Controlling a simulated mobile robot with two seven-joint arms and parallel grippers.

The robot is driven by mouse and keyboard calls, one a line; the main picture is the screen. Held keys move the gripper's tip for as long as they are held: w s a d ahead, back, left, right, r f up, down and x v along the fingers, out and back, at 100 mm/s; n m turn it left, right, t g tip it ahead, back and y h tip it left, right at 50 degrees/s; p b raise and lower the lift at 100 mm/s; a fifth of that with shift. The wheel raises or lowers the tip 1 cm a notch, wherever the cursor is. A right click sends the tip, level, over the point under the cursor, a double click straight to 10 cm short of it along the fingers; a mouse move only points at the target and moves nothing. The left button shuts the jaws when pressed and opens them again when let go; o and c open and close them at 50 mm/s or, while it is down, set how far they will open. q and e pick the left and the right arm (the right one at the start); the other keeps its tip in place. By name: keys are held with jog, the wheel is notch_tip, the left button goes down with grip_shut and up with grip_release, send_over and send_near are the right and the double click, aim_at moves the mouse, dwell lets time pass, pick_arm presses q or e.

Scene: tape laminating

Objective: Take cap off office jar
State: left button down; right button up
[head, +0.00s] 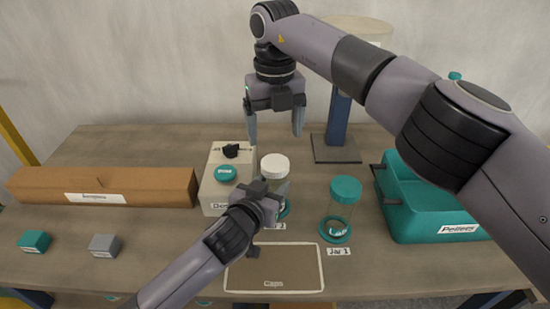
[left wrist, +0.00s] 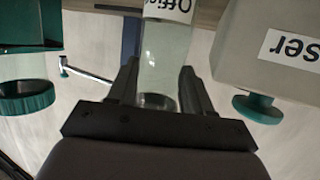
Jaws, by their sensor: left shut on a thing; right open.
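The office jar is a clear jar with a white cap (head: 274,166), standing upright at the middle of the table. The cap is on it. My left gripper (head: 275,194) is shut around the jar's body below the cap. My right gripper (head: 274,124) is open and empty, pointing down above the white cap.
A teal-capped jar (head: 345,190) stands to the right. A flat tray marked "Caps" (head: 274,284) lies in front. A pale dispenser box (head: 216,187) is close on the left, a teal "Pellets" container (head: 425,215) on the right. A long brown box (head: 150,183) lies far left.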

aim_at(275, 163)
jog(key=m, duration=1.3)
jog(key=shift+m, duration=0.3)
jog(key=m, duration=0.3)
jog(key=shift+m, duration=0.3)
jog(key=shift+f, duration=4)
jog(key=c, duration=1.1)
